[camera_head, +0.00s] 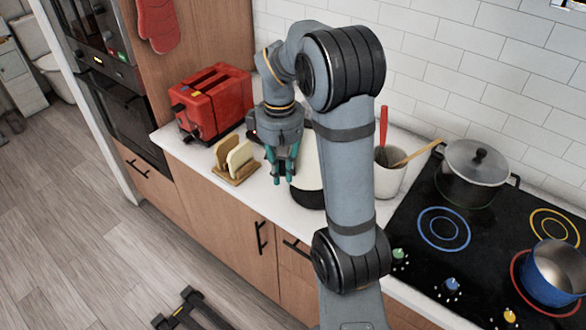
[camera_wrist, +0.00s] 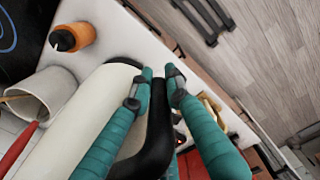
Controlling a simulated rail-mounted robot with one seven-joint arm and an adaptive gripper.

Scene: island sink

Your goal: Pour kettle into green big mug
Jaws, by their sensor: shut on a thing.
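The kettle has a white body (camera_head: 307,165) and a dark base, and stands on the counter, partly hidden behind my arm in the head view. In the wrist view its white body (camera_wrist: 88,112) fills the middle and its black handle (camera_wrist: 157,140) runs between my fingers. My gripper (camera_head: 282,180), with teal fingers, points down at the kettle's left side. In the wrist view my gripper (camera_wrist: 160,82) is shut on the handle, one finger on each side. I see no green big mug in either view.
A red toaster (camera_head: 212,100) and a wooden rack with slices (camera_head: 235,160) stand left of the kettle. A utensil crock (camera_head: 389,178) is right of my arm. The cooktop holds a lidded pot (camera_head: 471,172) and a blue saucepan (camera_head: 550,275). An orange dark-topped object (camera_wrist: 73,37) is near the counter edge.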

